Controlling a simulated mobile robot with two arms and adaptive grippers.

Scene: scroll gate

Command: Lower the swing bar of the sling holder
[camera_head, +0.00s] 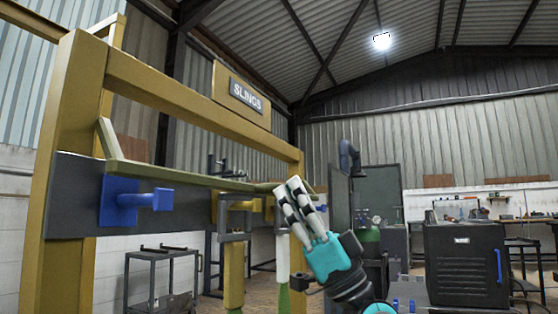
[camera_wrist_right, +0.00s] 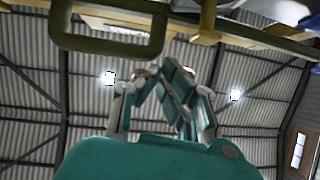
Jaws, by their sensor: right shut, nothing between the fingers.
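The sling holder (camera_head: 185,90) is a large yellow-brown frame with a SLINGS sign on top. Its olive swing bar (camera_head: 190,179) crosses the front from an angled piece at the left post, and its right end is near my right gripper (camera_head: 287,190). A blue knob (camera_head: 150,199) on a blue plate sits below the bar's left part. In the right wrist view an olive rectangular loop (camera_wrist_right: 152,40) crosses the upper left, above the fingertips of my right gripper (camera_wrist_right: 152,75). The fingers are together and empty. Contact with the bar cannot be told. My left gripper is not seen.
Yellow and green slings (camera_head: 233,270) hang behind the bar, left of my right arm. A dark rack (camera_head: 160,280) stands behind the frame at left. A black cabinet (camera_head: 466,265) stands at right. The space above my right gripper looks open.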

